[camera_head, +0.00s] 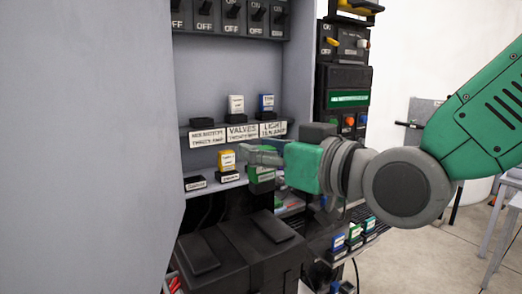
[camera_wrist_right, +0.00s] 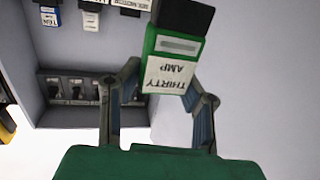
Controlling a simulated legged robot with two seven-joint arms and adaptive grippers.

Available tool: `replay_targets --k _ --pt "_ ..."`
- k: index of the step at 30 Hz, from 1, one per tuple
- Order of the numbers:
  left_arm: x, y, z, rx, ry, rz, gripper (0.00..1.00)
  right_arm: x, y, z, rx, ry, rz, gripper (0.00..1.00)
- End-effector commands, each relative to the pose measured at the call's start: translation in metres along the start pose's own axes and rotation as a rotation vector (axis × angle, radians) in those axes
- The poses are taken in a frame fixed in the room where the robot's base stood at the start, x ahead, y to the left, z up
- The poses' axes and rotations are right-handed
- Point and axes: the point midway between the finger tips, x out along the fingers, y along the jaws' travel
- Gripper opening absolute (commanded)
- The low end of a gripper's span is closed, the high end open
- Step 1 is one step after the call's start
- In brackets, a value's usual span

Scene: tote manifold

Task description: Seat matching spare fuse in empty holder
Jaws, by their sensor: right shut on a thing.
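My right gripper (camera_head: 262,155) reaches in from the right and is shut on a green fuse (camera_head: 262,177) at the lower shelf. In the right wrist view the fuse (camera_wrist_right: 172,65) reads "THIRTY AMP" upside down between the fingers, with a black block (camera_wrist_right: 184,16) at its far end. I cannot tell whether that block is its base or a holder. On the upper shelf, the left holder (camera_head: 203,123) is empty; its label (camera_head: 207,137) seems to read thirty amp. A white fuse (camera_head: 236,104) and a blue fuse (camera_head: 267,103) stand beside it. My left gripper is not in view.
A yellow fuse (camera_head: 227,161) and an empty black holder (camera_head: 196,184) are on the lower shelf. More fuses (camera_head: 354,236) stand at lower right. A grey door (camera_head: 90,140) fills the left; a black box (camera_head: 240,250) lies below. Switches (camera_head: 232,17) line the top.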

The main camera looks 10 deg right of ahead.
Motion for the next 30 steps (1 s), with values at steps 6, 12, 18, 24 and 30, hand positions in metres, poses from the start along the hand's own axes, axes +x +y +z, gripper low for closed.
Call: replay_targets --k 6,12,18,24,30 --pt "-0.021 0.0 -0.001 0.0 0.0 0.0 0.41 -0.001 0.0 -0.022 0.0 0.0 0.0 0.03" --pt "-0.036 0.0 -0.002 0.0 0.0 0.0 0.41 -0.002 0.0 -0.038 0.001 0.0 0.0 0.03" --pt "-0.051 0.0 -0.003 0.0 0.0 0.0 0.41 -0.003 0.0 -0.054 0.0 0.001 0.0 0.03" --pt "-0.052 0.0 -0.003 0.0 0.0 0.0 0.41 -0.003 0.001 -0.067 0.005 0.004 0.003 0.03" --pt "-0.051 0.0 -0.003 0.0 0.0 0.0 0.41 -0.004 0.001 -0.083 0.005 0.005 -0.001 0.03"
